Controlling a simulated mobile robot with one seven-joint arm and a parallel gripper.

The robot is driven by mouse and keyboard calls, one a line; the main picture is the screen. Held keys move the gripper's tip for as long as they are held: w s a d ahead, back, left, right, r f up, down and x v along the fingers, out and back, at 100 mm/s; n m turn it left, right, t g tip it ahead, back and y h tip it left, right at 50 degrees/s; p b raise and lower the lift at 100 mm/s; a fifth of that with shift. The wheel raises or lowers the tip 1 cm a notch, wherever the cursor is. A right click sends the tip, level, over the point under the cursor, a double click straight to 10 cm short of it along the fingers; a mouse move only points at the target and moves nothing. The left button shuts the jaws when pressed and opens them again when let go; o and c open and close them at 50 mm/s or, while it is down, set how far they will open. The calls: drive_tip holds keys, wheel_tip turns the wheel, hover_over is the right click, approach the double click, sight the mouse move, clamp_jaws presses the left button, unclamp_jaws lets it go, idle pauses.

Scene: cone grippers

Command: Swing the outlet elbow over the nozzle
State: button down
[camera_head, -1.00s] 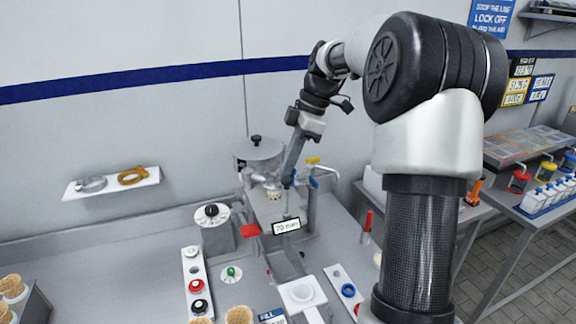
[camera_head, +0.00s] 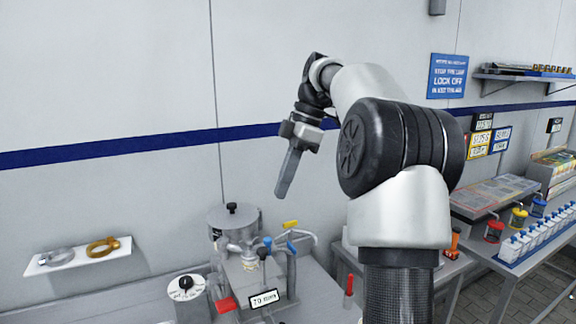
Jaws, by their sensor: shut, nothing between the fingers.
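The filling machine (camera_head: 243,285) stands on the bench, with a lidded grey pot (camera_head: 233,218) at its back left. A curved grey pipe (camera_head: 307,238), which looks like the outlet elbow, shows at the machine's right side near a yellow tab (camera_head: 291,225).
A white wall shelf (camera_head: 78,257) with a silver and a gold ring is at left. A "70 mm" sign (camera_head: 264,299) is in front. My arm covers the right middle. Wall space around my gripper is clear.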

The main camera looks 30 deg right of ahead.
drive_tip(key=v, duration=0.4)
drive_tip(key=shift+a+r+p, duration=0.15)
drive_tip(key=shift+p, duration=0.15)
